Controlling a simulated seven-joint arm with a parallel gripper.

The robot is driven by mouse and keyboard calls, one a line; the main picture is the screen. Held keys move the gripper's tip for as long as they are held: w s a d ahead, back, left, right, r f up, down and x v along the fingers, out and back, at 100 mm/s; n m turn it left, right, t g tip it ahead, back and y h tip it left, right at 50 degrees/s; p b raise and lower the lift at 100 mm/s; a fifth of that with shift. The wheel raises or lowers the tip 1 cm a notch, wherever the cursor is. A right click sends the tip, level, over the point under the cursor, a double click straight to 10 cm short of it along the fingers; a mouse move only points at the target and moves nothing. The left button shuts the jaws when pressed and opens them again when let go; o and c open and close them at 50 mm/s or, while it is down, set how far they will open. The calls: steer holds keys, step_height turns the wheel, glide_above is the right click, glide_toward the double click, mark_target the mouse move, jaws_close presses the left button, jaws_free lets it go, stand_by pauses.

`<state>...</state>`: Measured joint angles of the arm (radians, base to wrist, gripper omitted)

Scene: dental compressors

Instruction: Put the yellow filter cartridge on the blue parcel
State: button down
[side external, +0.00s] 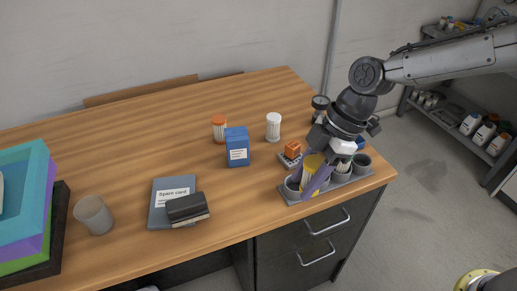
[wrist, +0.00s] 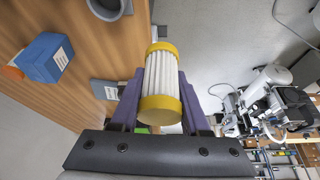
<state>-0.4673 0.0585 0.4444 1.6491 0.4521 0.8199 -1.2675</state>
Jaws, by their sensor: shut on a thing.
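The yellow filter cartridge (wrist: 161,82) has yellow end caps and a white pleated middle. My gripper (wrist: 158,105) is shut on it, with a purple finger on each side. In the side external view my gripper (side external: 315,178) is over the grey rack at the table's right end, and the yellow cartridge (side external: 312,165) shows between its fingers. I cannot tell whether its lower end is clear of the rack. The blue parcel (side external: 237,150) stands upright on the table, left of my gripper. It also shows at the left in the wrist view (wrist: 42,60).
The grey rack (side external: 340,187) holds several cups. An orange block (side external: 292,149), a white-capped cartridge (side external: 273,128) and an orange-capped cartridge (side external: 219,131) stand near the parcel. A grey folder (side external: 163,215), a black box (side external: 187,209), a cup (side external: 93,215) and stacked bins (side external: 28,205) are farther left.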

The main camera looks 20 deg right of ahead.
steer(key=w+r+m+t+h, duration=0.1)
steer(key=w+r+m+t, duration=0.2)
steer(key=w+r+m, duration=0.7)
steer(key=n, duration=0.2)
glide_above(227, 131)
steer(key=s+d, duration=0.1)
step_height(227, 131, down, 10)
steer(key=shift+s+d+r, duration=0.1)
steer(key=shift+d+r, duration=0.05)
steer(key=shift+r, duration=0.1)
steer(key=shift+f, duration=1.7)
steer(key=shift+f, duration=0.2)
steer(key=shift+c, duration=1.9)
jaws_free()
steer(key=shift+r, duration=0.15)
